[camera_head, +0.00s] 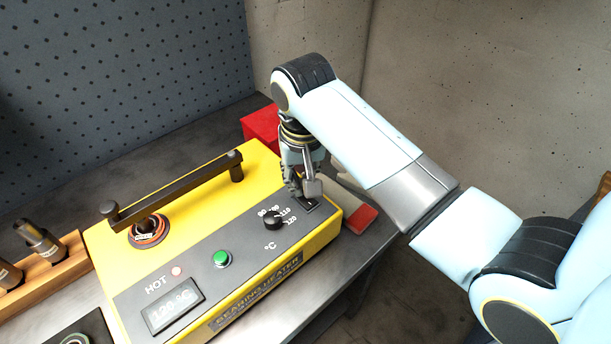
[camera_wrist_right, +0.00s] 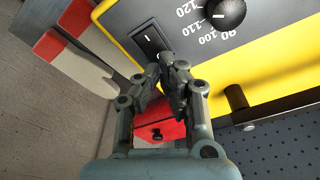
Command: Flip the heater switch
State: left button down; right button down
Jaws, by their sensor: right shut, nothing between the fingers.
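The yellow bearing heater (camera_head: 265,165) stands on the bench with a dark sloped control panel. Its black rocker switch (camera_wrist_right: 150,40) shows at the panel's end in the right wrist view, with a white line mark on it. My right gripper (camera_head: 306,196) is shut and empty, with its fingertips down at the switch in the head view. In the right wrist view the gripper (camera_wrist_right: 170,62) has its tips at the switch's lower edge; I cannot tell whether they touch it. In the head view the gripper hides most of the switch. My left gripper is not in view.
A black bar (camera_head: 180,190) lies across the top. A red box (camera_head: 260,126) stands behind; a wooden rack (camera_head: 45,270) is at left.

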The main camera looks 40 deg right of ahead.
jog(key=shift+f+b, duration=0.4)
jog(key=shift+f, duration=0.8)
dwell(0.4)
notch_tip(320, 180, up, 3)
jog(key=shift+f+p, duration=0.1)
jog(key=shift+p, duration=1)
jog(key=shift+r, duration=2.15)
